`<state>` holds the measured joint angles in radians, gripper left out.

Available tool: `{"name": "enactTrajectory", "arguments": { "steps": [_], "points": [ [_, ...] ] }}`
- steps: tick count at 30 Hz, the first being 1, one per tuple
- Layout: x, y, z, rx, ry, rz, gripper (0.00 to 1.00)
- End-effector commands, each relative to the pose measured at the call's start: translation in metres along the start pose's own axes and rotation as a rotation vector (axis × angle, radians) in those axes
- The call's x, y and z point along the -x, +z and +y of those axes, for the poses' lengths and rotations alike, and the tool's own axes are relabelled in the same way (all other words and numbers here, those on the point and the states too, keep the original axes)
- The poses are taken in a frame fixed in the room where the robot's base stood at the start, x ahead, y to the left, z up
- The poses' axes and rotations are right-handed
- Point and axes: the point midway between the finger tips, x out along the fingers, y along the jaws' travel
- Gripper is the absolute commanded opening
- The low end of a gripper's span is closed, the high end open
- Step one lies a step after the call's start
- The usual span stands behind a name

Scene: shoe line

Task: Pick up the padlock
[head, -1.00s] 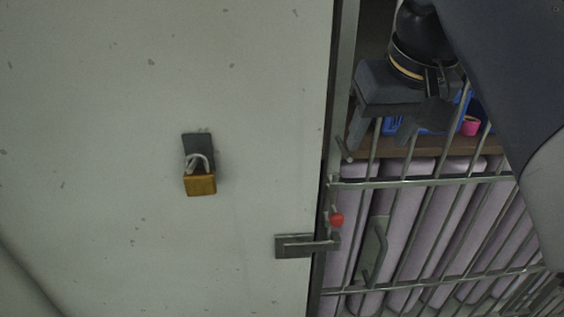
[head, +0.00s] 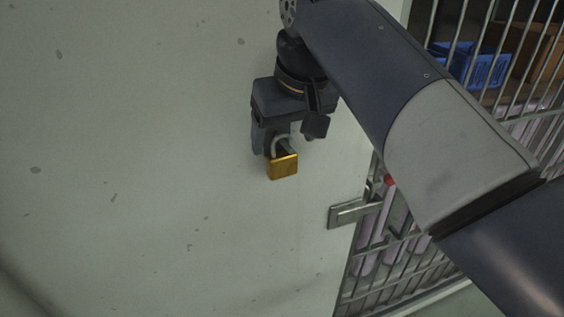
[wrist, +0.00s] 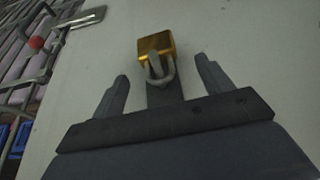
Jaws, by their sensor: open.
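The padlock (head: 283,167) has a gold body and a grey shackle. It hangs on a dark holder on the pale wall panel. In the head view my gripper (head: 284,150) is just above it and hides most of the holder. In the wrist view the padlock (wrist: 157,47) lies ahead, between the lines of the two fingers. Its shackle points back toward the gripper and the dark holder (wrist: 164,93) shows behind it. My gripper (wrist: 162,72) is open, with one finger on each side of the shackle and holder and nothing held.
A metal latch (head: 352,212) with a red knob (head: 388,180) sits at the panel's right edge. Metal bars (head: 400,240) stand beyond it, with a blue crate (head: 470,65) behind them. The panel left of the padlock is clear.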

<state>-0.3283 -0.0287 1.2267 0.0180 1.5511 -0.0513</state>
Motion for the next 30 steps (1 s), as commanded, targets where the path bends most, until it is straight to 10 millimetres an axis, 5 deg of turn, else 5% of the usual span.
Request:
{"name": "enactTrajectory", "arguments": {
  "steps": [9,18,30],
  "points": [
    [-0.042,0.004,0.003,0.000,0.000,-0.003,0.75],
    [-0.047,0.003,0.003,0.000,0.000,0.000,0.75],
    [-0.046,0.003,0.003,0.000,0.000,0.000,0.42]
  ]
}}
